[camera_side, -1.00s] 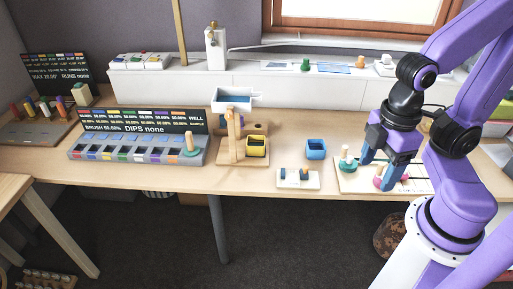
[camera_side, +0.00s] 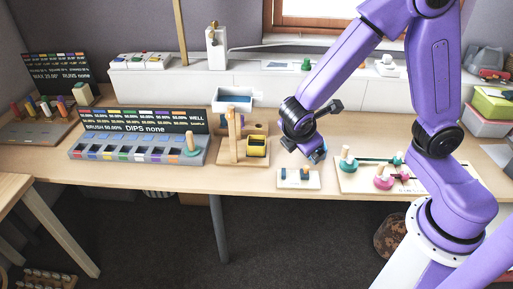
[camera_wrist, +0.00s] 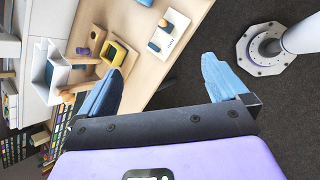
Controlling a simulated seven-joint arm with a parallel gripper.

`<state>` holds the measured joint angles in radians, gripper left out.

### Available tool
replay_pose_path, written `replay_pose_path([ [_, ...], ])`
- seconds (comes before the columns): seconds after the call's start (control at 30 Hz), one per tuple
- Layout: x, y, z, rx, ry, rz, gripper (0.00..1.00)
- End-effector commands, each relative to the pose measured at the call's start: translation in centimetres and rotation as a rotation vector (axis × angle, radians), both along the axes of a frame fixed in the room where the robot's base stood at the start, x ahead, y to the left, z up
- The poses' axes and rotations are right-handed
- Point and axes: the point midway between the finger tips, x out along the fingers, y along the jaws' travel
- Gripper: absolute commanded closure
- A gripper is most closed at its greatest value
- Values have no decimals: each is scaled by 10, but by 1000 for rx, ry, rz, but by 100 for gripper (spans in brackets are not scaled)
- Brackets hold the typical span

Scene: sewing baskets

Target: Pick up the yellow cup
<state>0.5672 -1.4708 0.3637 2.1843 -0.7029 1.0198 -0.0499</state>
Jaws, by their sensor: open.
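The yellow cup (camera_side: 256,147) is a small square cup with a dark inside. It sits on the right part of a light wooden stand (camera_side: 230,161), beside an upright wooden post. In the wrist view the yellow cup (camera_wrist: 106,51) shows at upper left, beyond my left finger. My gripper (camera_side: 316,156) is above the table to the right of the yellow cup, apart from it. In the wrist view its two blue fingers (camera_wrist: 165,85) are wide apart with nothing between them.
A white block with two blue pieces (camera_side: 298,180) lies near the table's front edge, close below my gripper. A board with pink and green pieces (camera_side: 350,184) is to the right.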

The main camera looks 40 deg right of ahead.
Motion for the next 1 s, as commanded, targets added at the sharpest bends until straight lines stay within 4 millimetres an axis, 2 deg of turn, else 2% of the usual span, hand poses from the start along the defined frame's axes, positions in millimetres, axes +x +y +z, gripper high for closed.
replay_pose_path([
  [0.03,16,1,-10,-59,2,31,0],
  [0.2,68,1,-38,-241,-1,159,0],
  [0.37,112,1,-71,-399,11,290,0],
  [0.5,144,1,-106,-523,33,412,0],
  [0.73,175,0,-159,-662,67,587,0],
  [0.83,181,0,-173,-691,75,631,0],
  [1.0,188,-4,-182,-706,79,656,0],
])
